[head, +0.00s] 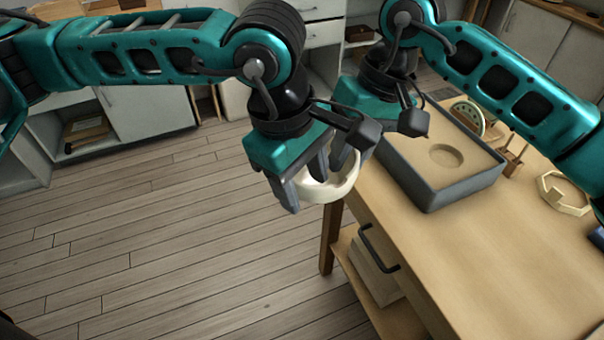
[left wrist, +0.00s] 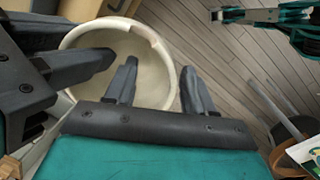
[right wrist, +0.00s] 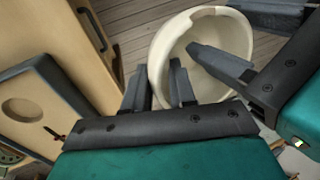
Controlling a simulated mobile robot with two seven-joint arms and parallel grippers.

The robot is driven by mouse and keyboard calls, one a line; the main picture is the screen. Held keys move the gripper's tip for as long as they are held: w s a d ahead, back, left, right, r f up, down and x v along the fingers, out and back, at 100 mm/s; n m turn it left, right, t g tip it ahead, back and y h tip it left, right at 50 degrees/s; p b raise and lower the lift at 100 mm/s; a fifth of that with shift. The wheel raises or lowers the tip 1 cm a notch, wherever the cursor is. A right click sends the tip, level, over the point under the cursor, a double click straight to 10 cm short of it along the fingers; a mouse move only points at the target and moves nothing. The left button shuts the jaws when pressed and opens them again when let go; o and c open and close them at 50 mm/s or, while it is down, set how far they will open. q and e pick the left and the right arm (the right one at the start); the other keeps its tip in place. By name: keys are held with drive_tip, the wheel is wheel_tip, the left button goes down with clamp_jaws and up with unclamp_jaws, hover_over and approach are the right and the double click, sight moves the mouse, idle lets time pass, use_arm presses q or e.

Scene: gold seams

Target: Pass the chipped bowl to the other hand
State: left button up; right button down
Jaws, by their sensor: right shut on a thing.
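The cream chipped bowl (head: 328,188) hangs in the air off the left edge of the table, with both grippers at it. Its rim has a notch at the top in the left wrist view (left wrist: 132,30); the bowl also shows in the right wrist view (right wrist: 200,35). My right gripper (right wrist: 158,85) is shut on the bowl's wall, one finger inside and one outside. My left gripper (head: 303,182) is open around another part of the wall; in the left wrist view (left wrist: 160,85) one finger is inside the bowl and the other outside, apart.
The wooden table (head: 480,255) stands at right with a grey sand tray (head: 440,197) having a round hollow. A drawer handle (head: 380,250) juts out. The plank floor (head: 150,250) is clear.

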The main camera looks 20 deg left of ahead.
use_arm(q)
drive_tip(key=c, duration=0.8)
clamp_jaws()
use_arm(e)
drive_tip(key=c, duration=0.8)
unclamp_jaws()
drive_tip(key=shift+c, duration=0.2)
drive_tip(key=shift+r, duration=0.1)
drive_tip(key=v, duration=1.2)
drive_tip(key=shift+a, duration=0.1)
